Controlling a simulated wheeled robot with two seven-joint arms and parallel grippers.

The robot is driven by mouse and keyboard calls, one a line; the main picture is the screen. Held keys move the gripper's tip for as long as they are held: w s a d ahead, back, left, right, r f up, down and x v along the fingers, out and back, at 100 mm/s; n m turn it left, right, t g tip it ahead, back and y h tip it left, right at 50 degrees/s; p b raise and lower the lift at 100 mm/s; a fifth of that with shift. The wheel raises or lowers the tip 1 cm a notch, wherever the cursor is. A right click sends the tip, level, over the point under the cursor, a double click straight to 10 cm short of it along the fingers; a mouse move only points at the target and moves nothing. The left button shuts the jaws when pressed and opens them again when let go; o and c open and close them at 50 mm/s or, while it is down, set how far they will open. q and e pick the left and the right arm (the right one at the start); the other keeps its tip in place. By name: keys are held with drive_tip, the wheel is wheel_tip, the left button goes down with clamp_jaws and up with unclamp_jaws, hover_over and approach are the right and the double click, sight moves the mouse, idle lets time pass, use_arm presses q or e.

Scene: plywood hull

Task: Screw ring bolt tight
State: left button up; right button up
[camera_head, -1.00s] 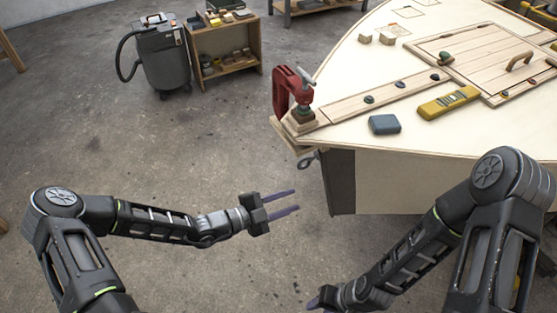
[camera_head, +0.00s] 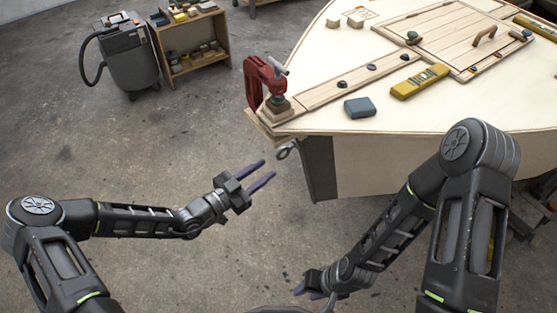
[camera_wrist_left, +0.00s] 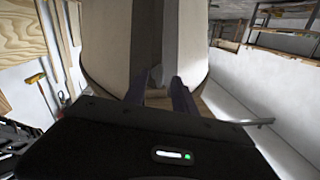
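The ring bolt (camera_head: 285,153) is a small grey metal ring at the front tip of the hull, below the red clamp (camera_head: 262,82). My left gripper (camera_head: 268,169) is open and empty. Its fingertips point up and right toward the ring bolt, just short of it in the head view, apart from it. In the left wrist view its two fingers (camera_wrist_left: 160,90) are spread in front of the hull's bow (camera_wrist_left: 118,45); I cannot make out the ring there. My right gripper (camera_head: 309,291) hangs low at the bottom middle, away from the hull; its opening is unclear.
The hull's plywood deck (camera_head: 330,110) carries a blue-grey block (camera_head: 359,107), a yellow tool (camera_head: 420,82) and a hatch panel. A dark post (camera_head: 320,168) stands under the bow. A vacuum (camera_head: 127,55) and shelf (camera_head: 190,43) stand far back left. Floor left of the bow is clear.

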sight(279, 159)
use_arm(q)
drive_tip(key=x, duration=0.6)
drive_tip(key=shift+w+d, duration=0.1)
drive_tip(key=shift+d, duration=0.05)
